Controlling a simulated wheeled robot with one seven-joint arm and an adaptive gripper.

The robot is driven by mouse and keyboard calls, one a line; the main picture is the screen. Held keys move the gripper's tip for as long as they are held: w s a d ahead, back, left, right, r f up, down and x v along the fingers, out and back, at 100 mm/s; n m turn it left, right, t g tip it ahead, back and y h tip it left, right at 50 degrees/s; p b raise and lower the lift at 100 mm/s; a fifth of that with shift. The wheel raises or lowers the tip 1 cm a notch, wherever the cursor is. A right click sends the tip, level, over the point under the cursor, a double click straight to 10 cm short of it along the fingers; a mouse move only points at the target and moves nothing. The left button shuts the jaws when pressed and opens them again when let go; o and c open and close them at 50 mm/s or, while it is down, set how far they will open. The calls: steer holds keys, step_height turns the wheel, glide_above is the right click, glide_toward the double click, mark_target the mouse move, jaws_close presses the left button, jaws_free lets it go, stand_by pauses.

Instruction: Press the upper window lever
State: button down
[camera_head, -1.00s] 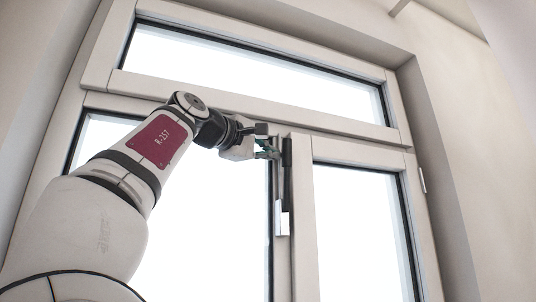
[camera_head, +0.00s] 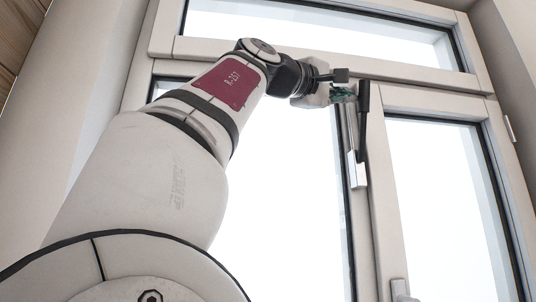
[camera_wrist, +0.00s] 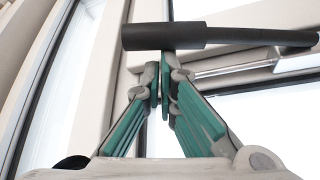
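The upper window lever (camera_head: 363,112) has a black grip pointing up and a silver base (camera_head: 356,170) below it on the window's middle post. In the wrist view the black lever (camera_wrist: 165,37) runs across the top, just beyond my fingertips. My gripper (camera_head: 346,92) is left of the lever's upper grip, very close to it. In the wrist view my gripper (camera_wrist: 162,78) has its green-padded fingers drawn together at the tips, with only a slim gap and nothing held. I cannot tell whether a fingertip touches the lever.
A second, silver handle (camera_head: 400,290) sits lower on the right sash. The window frame's crossbar (camera_head: 420,82) runs above the lever. Glass panes lie on both sides of the middle post. A wooden plank surface (camera_head: 20,35) shows at upper left.

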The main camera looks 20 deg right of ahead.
steer(key=s+a+f+m+g+h+b, duration=0.1)
steer(key=s+f+m+g+b, duration=0.4)
steer(key=f+m+b, duration=0.4)
steer(key=s+a+f+m+g+h+b, duration=0.1)
steer(key=s+f+m+g+h+b, duration=0.1)
steer(key=s+f+m+g+b, duration=0.2)
step_height(320, 180, down, 5)
steer(key=m+g+b, duration=0.3)
steer(key=m+b, duration=0.5)
steer(key=b, duration=0.5)
steer(key=shift+s+a+m, duration=0.3)
steer(key=shift+s+m, duration=0.1)
steer(key=shift+d+f, duration=0.1)
steer(key=shift+f, duration=0.05)
steer(key=v, duration=1.2)
